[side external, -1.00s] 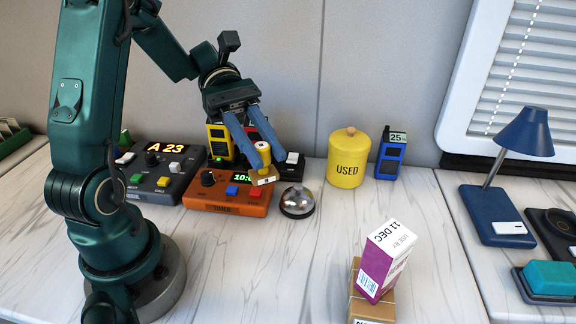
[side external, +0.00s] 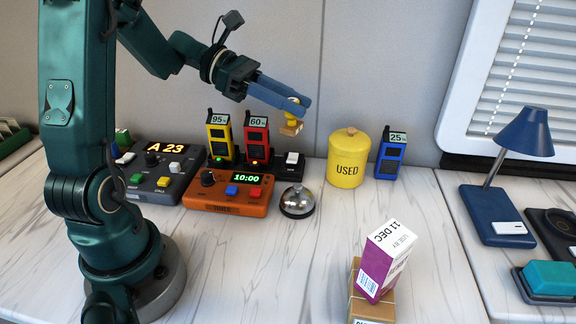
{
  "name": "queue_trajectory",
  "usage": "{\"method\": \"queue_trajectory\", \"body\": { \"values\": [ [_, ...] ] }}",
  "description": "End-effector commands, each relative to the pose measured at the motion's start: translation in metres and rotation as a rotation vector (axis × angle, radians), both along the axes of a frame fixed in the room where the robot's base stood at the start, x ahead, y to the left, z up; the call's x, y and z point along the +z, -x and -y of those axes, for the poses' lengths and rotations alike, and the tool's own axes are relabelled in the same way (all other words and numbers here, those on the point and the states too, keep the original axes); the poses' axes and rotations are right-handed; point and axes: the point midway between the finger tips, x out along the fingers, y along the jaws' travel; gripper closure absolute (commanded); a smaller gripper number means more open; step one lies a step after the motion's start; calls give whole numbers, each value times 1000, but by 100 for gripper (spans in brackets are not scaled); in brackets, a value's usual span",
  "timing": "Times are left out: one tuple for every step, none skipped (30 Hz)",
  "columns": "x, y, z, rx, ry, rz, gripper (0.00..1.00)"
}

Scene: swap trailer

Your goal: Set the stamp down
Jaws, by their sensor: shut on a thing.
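My gripper (side external: 298,106) is shut on the stamp (side external: 292,124), which has a yellow handle and a tan wooden base. It holds the stamp in the air, above and behind the silver bell and to the left of the yellow canister. Nothing touches the stamp's underside. A teal ink pad (side external: 550,277) in a dark tray lies at the far right edge of the picture.
An orange timer (side external: 228,205) and a silver bell (side external: 297,201) stand below. The yellow canister (side external: 348,172) and blue radio (side external: 391,155) stand to the right. Two radios (side external: 257,139) sit in a charger. A purple-white box (side external: 386,260) rests on cardboard.

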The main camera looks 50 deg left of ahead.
Motion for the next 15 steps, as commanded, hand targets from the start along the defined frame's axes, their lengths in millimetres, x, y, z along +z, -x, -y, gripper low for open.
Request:
{"method": "queue_trajectory", "body": {
  "values": [
    [-5,-12,5,-43,3,-2,100],
    [-8,-18,8,-65,3,-2,100],
    [-13,-26,14,-96,3,-4,100],
    [-16,-32,19,-119,3,-4,100],
    [-20,-37,24,-144,4,-4,100],
    [-26,-44,32,-176,4,-5,100],
    [-31,-49,38,-201,4,-5,100],
    [-36,-53,45,-225,4,-6,100],
    [-42,-57,55,-257,4,-6,100],
    [-47,-60,62,-280,4,-5,100],
    [-52,-63,69,-302,3,-6,100],
    [-58,-65,79,-330,4,-7,100],
    [-63,-66,85,-348,3,-8,100],
    [-68,-66,92,-367,3,-8,100],
    [-73,-66,100,-389,3,-8,100]
  ]
}}
